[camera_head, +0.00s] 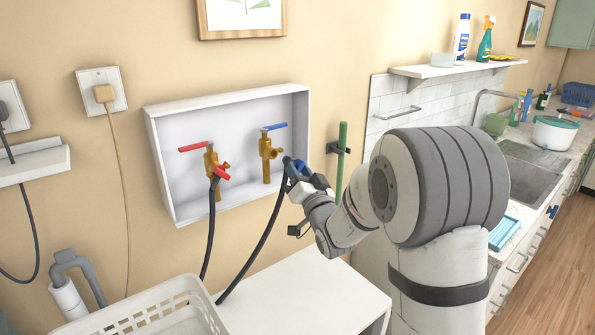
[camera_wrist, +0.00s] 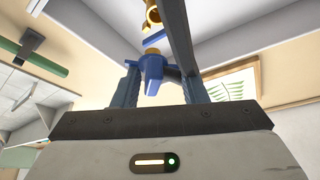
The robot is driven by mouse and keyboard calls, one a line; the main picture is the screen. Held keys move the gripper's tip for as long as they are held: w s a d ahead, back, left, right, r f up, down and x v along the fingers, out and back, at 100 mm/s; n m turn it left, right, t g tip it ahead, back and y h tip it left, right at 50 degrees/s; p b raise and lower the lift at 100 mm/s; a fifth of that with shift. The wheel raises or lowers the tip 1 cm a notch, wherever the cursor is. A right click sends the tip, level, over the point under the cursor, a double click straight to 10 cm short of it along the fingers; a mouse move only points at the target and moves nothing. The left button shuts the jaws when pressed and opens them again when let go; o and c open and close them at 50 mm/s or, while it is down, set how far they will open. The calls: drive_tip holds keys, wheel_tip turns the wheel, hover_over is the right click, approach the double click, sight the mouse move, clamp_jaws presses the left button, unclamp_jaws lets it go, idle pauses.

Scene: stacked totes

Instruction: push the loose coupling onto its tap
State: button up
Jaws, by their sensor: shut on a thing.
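The loose coupling (camera_wrist: 153,67) is blue and sits between the fingers of my gripper (camera_wrist: 162,88) in the wrist view, with its black hose (camera_head: 261,238) attached. The bare brass tap with a blue lever (camera_head: 267,152) is the right one in the wall box. In the head view my gripper (camera_head: 300,178) is shut on the coupling, to the right of and slightly below that tap. The tap's brass end (camera_wrist: 152,14) shows beyond the coupling in the wrist view, apart from it. The fingers partly hide the coupling in the head view.
The left tap with a red lever (camera_head: 211,160) carries a red coupling (camera_head: 222,173) and hose. The white wall box (camera_head: 160,172) has raised edges around both taps. A green pipe (camera_head: 342,150) stands right of it. A white basket (camera_head: 190,289) and white top (camera_head: 320,290) lie below.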

drive_tip(key=m+h, duration=0.1)
drive_tip(key=m, duration=0.1)
drive_tip(key=m+h, duration=0.1)
drive_tip(key=m, duration=0.2)
drive_tip(key=shift+s+a+r+h, duration=0.15)
drive_tip(key=shift+r+h, duration=0.05)
drive_tip(key=shift+h, duration=0.1)
drive_tip(key=m+h, duration=0.1)
drive_tip(key=m, duration=0.2)
drive_tip(key=m+g+h, duration=0.1)
drive_tip(key=m, duration=0.2)
drive_tip(key=shift+s+r+g+h+p, duration=0.1)
drive_tip(key=shift+r+g+h+p, duration=0.1)
drive_tip(key=shift+g+h+p, duration=0.1)
drive_tip(key=shift+w+a+f+m+b, duration=0.1)
drive_tip(key=shift+w+f+m+b, duration=0.1)
drive_tip(key=shift+w+m+b, duration=0.1)
drive_tip(key=shift+w+a+f, duration=0.15)
drive_tip(key=shift+w+a, duration=0.3)
drive_tip(key=shift+w, duration=0.3)
drive_tip(key=shift+w+a+b, duration=0.35)
drive_tip(key=shift+w+a, duration=0.15)
drive_tip(key=shift+w, duration=0.2)
drive_tip(key=shift+w+a+b, duration=0.3)
drive_tip(key=shift+w+a, duration=0.15)
drive_tip(key=shift+w, duration=0.25)
drive_tip(key=shift+b, duration=2.1)
drive_tip(key=shift+w+a+r, duration=0.2)
drive_tip(key=shift+w+a, duration=0.45)
drive_tip(key=shift+w, duration=0.3)
